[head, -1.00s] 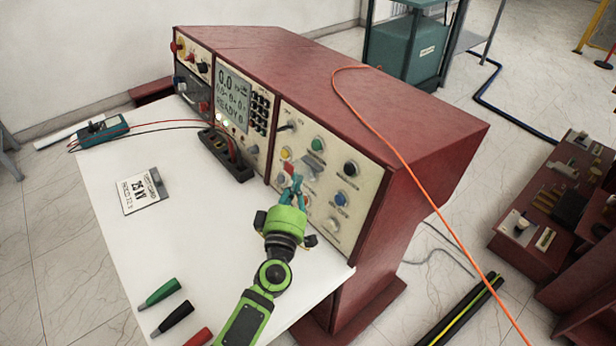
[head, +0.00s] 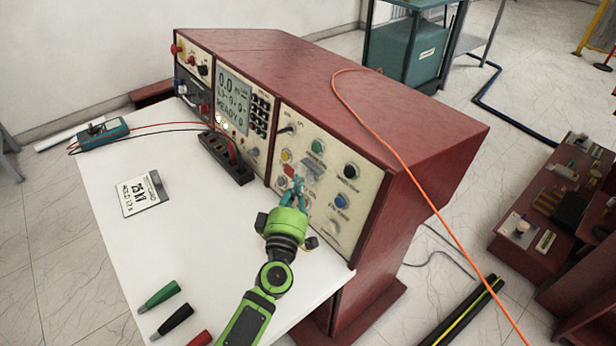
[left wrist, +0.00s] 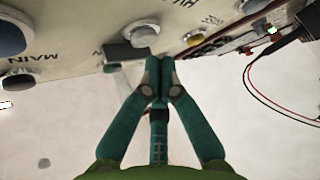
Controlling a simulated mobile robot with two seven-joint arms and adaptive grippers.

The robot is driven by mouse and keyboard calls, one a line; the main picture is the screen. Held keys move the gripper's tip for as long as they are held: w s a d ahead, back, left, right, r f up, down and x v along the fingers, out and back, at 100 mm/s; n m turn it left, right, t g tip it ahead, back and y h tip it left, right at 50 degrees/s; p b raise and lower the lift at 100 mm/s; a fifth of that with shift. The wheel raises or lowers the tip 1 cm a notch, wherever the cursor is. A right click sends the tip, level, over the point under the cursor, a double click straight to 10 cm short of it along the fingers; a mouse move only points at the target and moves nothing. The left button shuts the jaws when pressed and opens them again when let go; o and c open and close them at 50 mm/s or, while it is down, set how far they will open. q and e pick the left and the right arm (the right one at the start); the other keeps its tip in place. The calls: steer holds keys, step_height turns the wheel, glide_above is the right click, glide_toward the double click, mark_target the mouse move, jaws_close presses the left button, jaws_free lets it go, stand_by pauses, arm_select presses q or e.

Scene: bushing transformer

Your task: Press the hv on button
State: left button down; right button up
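The control panel (head: 325,185) on the red console has green (head: 318,147), yellow (head: 286,156), red (head: 289,170), black (head: 351,170) and blue (head: 341,201) round controls. I cannot read for certain which one is the hv on button. My left gripper (head: 298,184) is in front of the panel's lower left part, hiding some of it. In the left wrist view its teal fingers (left wrist: 159,62) are together with nothing between them. Their tips are near a dark block (left wrist: 126,52) and a round button (left wrist: 145,33). Contact cannot be told. My right gripper is not in view.
A black terminal strip (head: 225,157) stands on the white tabletop (head: 200,235), with a multimeter (head: 103,131) and a 25 kV card (head: 143,192). Coloured probe handles (head: 176,318) lie at the front. An orange cable (head: 400,160) crosses the console.

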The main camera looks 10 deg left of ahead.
arm_select(q)
steer(key=shift+w, duration=0.1)
stand_by(0.4)
steer(key=shift+w+d+f, duration=0.15)
steer(key=shift+w+d, duration=0.1)
steer(key=shift+w+d, duration=0.25)
steer(key=shift+w, duration=0.1)
stand_by(0.8)
steer(key=shift+s, duration=0.1)
steer(key=shift+s+a+p, duration=0.3)
steer(key=shift+s+a, duration=0.2)
steer(key=shift+s, duration=0.1)
stand_by(0.3)
steer(key=shift+s+a+r+p, duration=0.25)
steer(key=shift+s+a+p, duration=0.1)
steer(key=shift+s+a, duration=0.25)
steer(key=shift+s+a+r+p, duration=0.2)
steer(key=shift+s+a+p, duration=0.2)
steer(key=shift+s, duration=0.25)
steer(key=shift+s+a+r+p, duration=0.3)
steer(key=shift+s+a, duration=0.2)
steer(key=shift+s, duration=0.15)
